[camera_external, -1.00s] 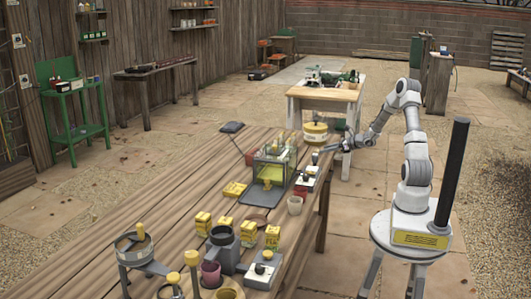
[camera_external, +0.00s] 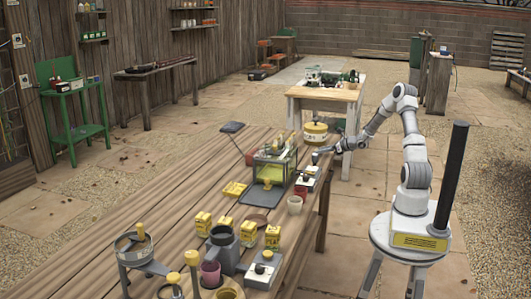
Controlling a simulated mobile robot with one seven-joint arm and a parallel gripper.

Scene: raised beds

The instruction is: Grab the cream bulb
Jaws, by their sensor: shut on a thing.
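My gripper (camera_external: 318,153) is at the far right end of the long wooden table, at the end of my outstretched arm. It is shut on a small pale thing, the cream bulb (camera_external: 314,158), of which only a little shows. The bulb sits just above a small white-and-dark device (camera_external: 305,182) near the table's right edge. The fingers are very small here, and I cannot tell whether the bulb is clear of what lies under it.
A clear box with yellow contents (camera_external: 272,165) stands left of my gripper. A round yellow tin (camera_external: 315,133) is behind it. The table's left side (camera_external: 130,210) is mostly bare.

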